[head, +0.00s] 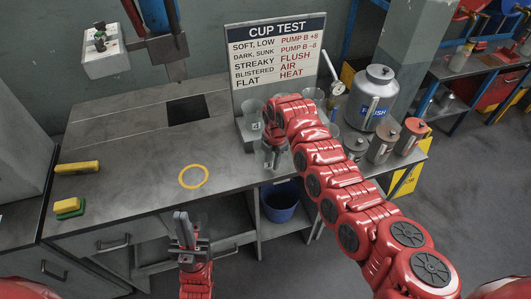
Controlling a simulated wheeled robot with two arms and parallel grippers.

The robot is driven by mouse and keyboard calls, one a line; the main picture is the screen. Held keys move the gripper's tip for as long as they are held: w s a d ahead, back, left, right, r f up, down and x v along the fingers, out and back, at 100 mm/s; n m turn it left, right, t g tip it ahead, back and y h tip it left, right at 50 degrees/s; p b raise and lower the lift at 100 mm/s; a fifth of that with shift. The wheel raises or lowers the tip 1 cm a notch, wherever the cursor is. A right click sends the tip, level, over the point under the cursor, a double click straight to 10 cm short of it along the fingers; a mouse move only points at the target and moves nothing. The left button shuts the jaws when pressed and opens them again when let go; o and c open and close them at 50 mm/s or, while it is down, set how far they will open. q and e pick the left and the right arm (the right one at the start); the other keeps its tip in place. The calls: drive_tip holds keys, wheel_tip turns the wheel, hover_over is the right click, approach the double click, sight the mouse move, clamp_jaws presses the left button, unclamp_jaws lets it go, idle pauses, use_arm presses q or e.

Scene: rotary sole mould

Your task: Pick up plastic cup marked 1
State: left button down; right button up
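Several clear plastic cups stand in front of the sign at the back right of the bench.
The CUP TEST sign (277,52) stands behind the cups. A large FLUSH can (372,98) and smaller metal cans (382,142) stand to the right. A yellow ring (193,176) marks clear bench. Yellow and green blocks (70,207) lie left. A blue bin (280,203) is below.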

clamp_jaws()
drive_tip(key=shift+r, duration=0.1)
